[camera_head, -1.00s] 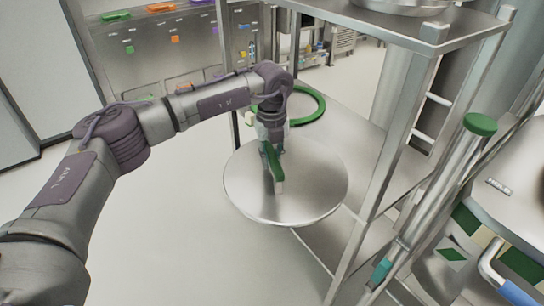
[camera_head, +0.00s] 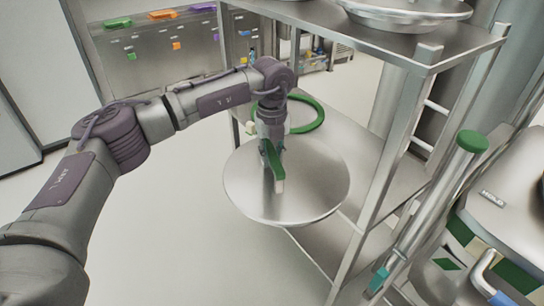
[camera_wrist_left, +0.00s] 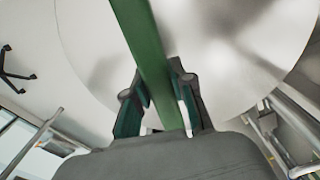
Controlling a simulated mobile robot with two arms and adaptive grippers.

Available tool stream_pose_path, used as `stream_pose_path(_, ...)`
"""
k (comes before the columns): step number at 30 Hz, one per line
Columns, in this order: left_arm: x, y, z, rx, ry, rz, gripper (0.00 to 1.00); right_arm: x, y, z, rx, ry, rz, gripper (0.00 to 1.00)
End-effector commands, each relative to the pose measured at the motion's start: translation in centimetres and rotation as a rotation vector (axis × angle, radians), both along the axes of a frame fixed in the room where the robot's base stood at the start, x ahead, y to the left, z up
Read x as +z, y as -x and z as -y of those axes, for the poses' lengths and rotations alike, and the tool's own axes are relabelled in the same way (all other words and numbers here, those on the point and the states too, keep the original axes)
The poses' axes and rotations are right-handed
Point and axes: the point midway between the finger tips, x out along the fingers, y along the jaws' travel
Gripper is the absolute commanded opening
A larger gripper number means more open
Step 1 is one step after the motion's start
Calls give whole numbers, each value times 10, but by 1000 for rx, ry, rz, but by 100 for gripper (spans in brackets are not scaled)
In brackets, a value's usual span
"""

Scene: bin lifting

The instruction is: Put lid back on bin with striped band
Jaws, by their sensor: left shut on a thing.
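A round steel lid (camera_head: 312,185) with a green bar handle (camera_head: 272,160) hangs from my left gripper (camera_head: 272,145). The gripper is shut on the green handle. In the left wrist view the fingers (camera_wrist_left: 160,105) clasp the green handle (camera_wrist_left: 145,50), with the pale lid (camera_wrist_left: 225,50) beyond it. The lid is held in front of the steel rack, overlapping its shelf in the picture. A steel bin (camera_head: 515,205) with a green and cream striped band (camera_head: 500,262) stands at the right edge, partly cut off. My right gripper is not in view.
A steel shelf rack (camera_head: 385,165) stands between the lid and the striped bin. A green ring (camera_head: 318,118) lies on its shelf behind my gripper. Open floor (camera_head: 170,220) lies to the left.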

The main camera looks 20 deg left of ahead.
Motion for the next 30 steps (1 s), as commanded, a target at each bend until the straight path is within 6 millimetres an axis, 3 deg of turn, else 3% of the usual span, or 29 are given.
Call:
stream_pose_path(1,9,-2,1,0,4,7,0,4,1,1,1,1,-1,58)
stream_pose_path(21,40,-1,1,-1,3,7,0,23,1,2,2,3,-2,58)
stream_pose_path(30,43,-1,1,-1,3,7,0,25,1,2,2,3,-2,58)
